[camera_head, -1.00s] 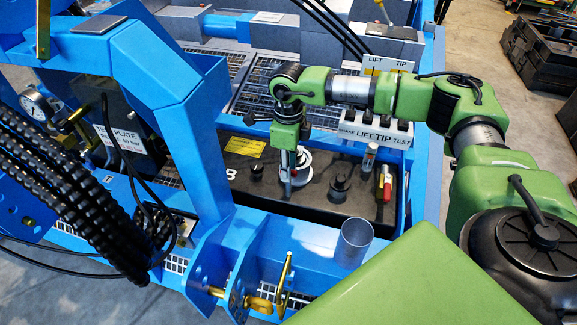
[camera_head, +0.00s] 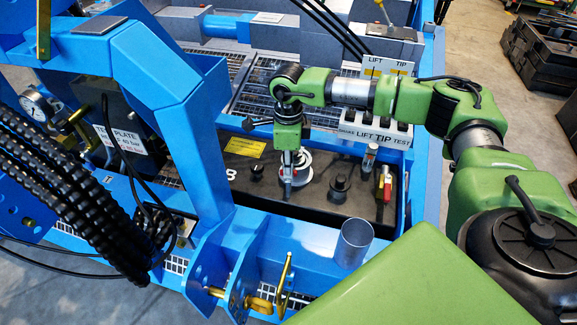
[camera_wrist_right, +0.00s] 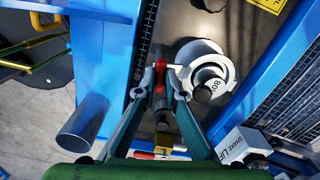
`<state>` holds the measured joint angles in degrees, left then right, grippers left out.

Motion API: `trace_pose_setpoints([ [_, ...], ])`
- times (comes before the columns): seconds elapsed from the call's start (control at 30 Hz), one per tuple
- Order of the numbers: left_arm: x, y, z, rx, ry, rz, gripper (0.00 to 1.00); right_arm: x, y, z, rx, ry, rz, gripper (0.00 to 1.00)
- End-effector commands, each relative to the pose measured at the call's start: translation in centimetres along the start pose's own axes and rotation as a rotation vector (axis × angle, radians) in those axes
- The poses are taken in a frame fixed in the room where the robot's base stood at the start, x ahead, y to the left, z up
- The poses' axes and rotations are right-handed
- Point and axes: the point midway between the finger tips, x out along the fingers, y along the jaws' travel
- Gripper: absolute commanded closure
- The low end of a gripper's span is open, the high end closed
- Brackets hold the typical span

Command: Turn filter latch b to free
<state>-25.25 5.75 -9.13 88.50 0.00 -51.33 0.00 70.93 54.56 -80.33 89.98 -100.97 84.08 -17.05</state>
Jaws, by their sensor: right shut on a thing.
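My right gripper (camera_head: 287,182) points down at the dark panel, beside a white round dial (camera_head: 301,164). In the right wrist view my right gripper (camera_wrist_right: 162,78) has its fingertips closed around a slim dark handle with a red part (camera_wrist_right: 159,80). This handle looks like filter latch b, but no lettering on it is readable. The white dial (camera_wrist_right: 207,77), marked 80, lies just right of the fingertips. The fingers hide part of the handle, so its exact angle is unclear. My left gripper is not in view.
A black knob (camera_head: 257,172) stands left of the gripper and another (camera_head: 340,187) to its right. A red-handled valve (camera_head: 387,184) stands farther right. The SHAKE LIFT TIP TEST sign (camera_head: 375,137) is behind. An open silver tube (camera_head: 354,243) stands in front.

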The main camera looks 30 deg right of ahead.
Motion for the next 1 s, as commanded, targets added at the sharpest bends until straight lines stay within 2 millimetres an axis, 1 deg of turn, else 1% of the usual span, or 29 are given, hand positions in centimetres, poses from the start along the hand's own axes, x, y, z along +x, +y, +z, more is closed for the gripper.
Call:
trace_pose_setpoints([
  [0.37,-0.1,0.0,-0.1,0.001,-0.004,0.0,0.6,0.0,-0.1,0.0,-0.352,-0.001,-0.002,1.0],
  [0.6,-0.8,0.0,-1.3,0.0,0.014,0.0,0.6,-0.1,-0.1,0.0,-0.579,-0.001,-0.002,1.0],
  [0.87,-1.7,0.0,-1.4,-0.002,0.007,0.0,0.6,0.0,-0.1,0.1,-0.826,-0.001,-0.003,1.0],
  [1.0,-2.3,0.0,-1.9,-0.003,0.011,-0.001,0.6,0.0,-0.1,0.0,-0.957,0.0,-0.003,1.0],
])
